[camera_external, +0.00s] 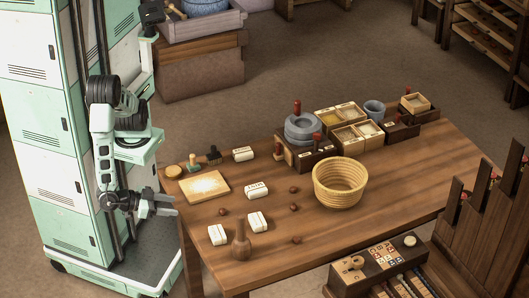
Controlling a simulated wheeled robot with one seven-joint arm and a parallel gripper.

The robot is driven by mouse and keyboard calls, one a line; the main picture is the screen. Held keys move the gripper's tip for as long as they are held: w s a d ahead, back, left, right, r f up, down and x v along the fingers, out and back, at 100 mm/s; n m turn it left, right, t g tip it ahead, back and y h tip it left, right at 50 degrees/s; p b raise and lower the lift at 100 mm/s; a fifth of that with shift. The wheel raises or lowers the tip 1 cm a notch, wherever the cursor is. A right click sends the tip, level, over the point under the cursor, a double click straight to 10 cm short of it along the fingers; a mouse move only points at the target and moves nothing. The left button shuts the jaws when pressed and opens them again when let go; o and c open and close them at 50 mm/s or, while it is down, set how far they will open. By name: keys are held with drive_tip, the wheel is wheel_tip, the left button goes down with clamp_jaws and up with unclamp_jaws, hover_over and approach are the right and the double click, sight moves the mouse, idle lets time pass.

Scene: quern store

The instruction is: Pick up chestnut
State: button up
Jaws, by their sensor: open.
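Several small dark brown round things that look like chestnuts lie loose on the wooden table (345,225). One chestnut (222,211) is near the left edge, in front of a pale square board. Two more, a chestnut (294,189) and another chestnut (293,207), lie left of the woven basket (338,190). A further chestnut (296,240) is near the front edge. My gripper (174,204) is open and seems empty, at the table's left edge, left of and apart from the nearest chestnut. The basket's inside shows no contents.
White labelled blocks (257,190) and a brown bottle (241,242) stand among the chestnuts. The pale board (204,186) lies at the left. A stone quern (302,128) and divided boxes (350,135) line the back. A dark rack (485,225) stands at the right front.

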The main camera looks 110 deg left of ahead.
drive_tip(key=b, duration=0.2)
approach(220, 210)
drive_tip(key=x, duration=0.3)
drive_tip(key=shift+w+f, duration=0.1)
drive_tip(key=shift+w, duration=0.1)
drive_tip(key=shift+b+x, duration=0.5)
drive_tip(key=shift+x, duration=2.1)
drive_tip(key=shift+a, duration=0.1)
drive_tip(key=c, duration=1.1)
drive_tip(key=shift+o, duration=0.2)
